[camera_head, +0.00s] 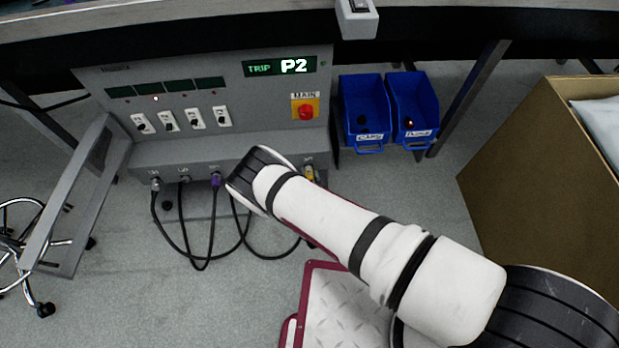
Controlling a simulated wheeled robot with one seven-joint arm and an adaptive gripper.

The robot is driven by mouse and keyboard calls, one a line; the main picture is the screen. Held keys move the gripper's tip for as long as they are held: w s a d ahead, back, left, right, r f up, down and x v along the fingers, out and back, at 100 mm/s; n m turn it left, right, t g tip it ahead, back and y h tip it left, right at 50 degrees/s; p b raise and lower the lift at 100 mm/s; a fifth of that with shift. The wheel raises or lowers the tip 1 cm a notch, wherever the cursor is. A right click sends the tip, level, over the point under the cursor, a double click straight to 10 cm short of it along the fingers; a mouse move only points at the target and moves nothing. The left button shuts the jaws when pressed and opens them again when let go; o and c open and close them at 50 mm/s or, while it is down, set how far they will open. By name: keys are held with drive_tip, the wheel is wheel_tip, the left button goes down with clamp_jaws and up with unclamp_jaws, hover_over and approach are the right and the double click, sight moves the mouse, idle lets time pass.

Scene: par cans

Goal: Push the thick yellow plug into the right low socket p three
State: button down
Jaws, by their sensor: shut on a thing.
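A yellow plug (310,173) shows at the right end of the low socket ledge, just past the edge of my arm. It is partly covered, and I cannot tell whether it is seated or only in front of a socket. The small label above it is too blurred to read. My forearm (330,221) reaches from the lower right to the ledge, its dark rounded end (258,177) covering the ledge between the purple plug and the yellow one. My gripper is hidden behind the arm, so its hold is not visible.
A purple plug (215,180) and a grey plug (156,184) sit at the ledge, with black cables hanging below. The panel display (279,66) reads TRIP P2. A red knob (306,112), switches (195,118), two blue bins (365,108) and a cardboard box (535,170) are nearby.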

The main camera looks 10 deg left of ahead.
drive_tip(key=shift+w+a, duration=0.1)
drive_tip(key=shift+w, duration=0.35)
idle(0.3)
drive_tip(key=c, duration=1.2)
unclamp_jaws()
drive_tip(key=shift+c, duration=0.2)
drive_tip(key=v, duration=1.2)
drive_tip(key=shift+s, duration=0.1)
